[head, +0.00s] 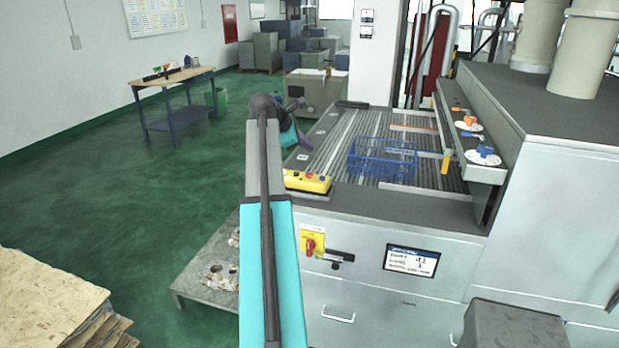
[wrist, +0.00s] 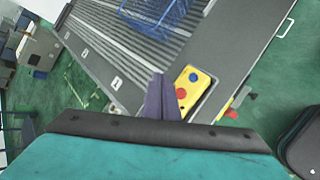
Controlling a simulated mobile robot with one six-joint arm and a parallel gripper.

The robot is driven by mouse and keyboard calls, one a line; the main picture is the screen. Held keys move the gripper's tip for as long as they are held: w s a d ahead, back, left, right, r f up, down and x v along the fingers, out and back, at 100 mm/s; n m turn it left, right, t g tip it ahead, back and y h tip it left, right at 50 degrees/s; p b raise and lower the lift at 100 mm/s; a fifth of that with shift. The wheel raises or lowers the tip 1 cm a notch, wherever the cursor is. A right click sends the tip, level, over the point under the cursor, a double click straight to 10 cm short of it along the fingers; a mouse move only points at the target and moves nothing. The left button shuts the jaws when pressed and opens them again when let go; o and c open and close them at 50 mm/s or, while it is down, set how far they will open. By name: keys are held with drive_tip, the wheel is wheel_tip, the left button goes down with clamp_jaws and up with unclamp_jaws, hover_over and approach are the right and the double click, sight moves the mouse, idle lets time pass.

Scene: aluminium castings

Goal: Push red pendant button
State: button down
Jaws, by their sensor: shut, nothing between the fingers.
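The yellow pendant (head: 306,184) lies on the near left corner of the conveyor machine's dark top in the head view; its small buttons are hard to tell apart there. In the wrist view the pendant (wrist: 190,82) is just right of my fingers, with a red button (wrist: 181,93) on the side nearest them and blue buttons further up. My gripper (wrist: 158,78) is shut and empty, its fingers appearing left of the pendant. In the head view my gripper (head: 301,142) is beyond and above the pendant, partly behind my arm. I cannot tell its exact height.
A blue wire basket (head: 383,160) sits on the slatted bed. A red-and-yellow rotary switch (head: 312,243) and a screen (head: 412,261) are on the machine's front. A shelf with orange and blue parts (head: 481,153) lies right. Green floor is open at left.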

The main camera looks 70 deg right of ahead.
drive_tip(key=b, duration=0.3)
hover_over(307, 176)
wheel_tip(307, 176, down, 5)
drive_tip(key=shift+r, duration=0.2)
drive_tip(key=shift+f, duration=1.35)
drive_tip(key=shift+f, duration=0.9)
idle(1.9)
drive_tip(key=shift+r, duration=0.2)
drive_tip(key=shift+r+p, duration=0.7)
idle(0.3)
drive_tip(key=shift+r+p, duration=1.8)
drive_tip(key=shift+r, duration=0.75)
drive_tip(key=shift+w+f, duration=0.1)
